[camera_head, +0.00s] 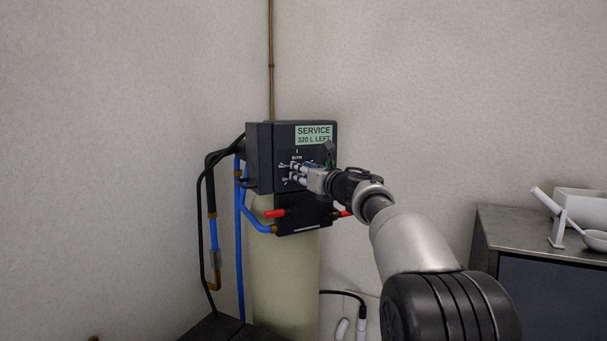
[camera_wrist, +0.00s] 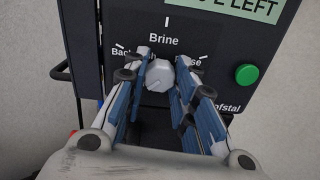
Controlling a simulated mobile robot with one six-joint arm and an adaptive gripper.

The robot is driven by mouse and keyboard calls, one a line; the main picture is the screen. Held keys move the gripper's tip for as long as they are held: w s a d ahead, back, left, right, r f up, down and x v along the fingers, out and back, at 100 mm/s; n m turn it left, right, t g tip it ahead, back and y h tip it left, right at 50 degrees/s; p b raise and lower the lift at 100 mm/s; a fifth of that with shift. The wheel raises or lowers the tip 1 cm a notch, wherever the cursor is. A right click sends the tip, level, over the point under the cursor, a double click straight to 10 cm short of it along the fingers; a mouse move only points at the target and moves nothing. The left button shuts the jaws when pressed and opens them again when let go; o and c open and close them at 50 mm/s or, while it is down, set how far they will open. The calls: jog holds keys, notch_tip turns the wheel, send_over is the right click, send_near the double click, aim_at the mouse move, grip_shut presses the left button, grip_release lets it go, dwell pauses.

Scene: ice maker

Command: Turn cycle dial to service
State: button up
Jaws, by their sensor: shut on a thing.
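The cycle dial (camera_wrist: 160,75) is a pale grey, faceted knob on the black front of the control head (camera_head: 264,158). My gripper (camera_wrist: 163,62) reaches it from the front, one blue-and-white finger on each side, and is shut on the dial. In the head view my gripper (camera_head: 300,172) covers most of the dial. "Brine" is printed above the dial, with partly hidden labels left and right. A small dark mark shows low on the knob; I cannot tell which label it indicates. The green display (camera_head: 314,135) reads "SERVICE 320 L LEFT".
A green button (camera_wrist: 246,75) sits right of the dial. Below the control head are red handles (camera_head: 275,213), blue hoses (camera_head: 239,245) and a pale tank (camera_head: 285,280). A dark cabinet (camera_head: 520,222) with white items stands at the right.

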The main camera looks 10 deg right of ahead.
jog(key=shift+f, duration=0.1)
jog(key=o, duration=1.1)
jog(key=v, duration=1.2)
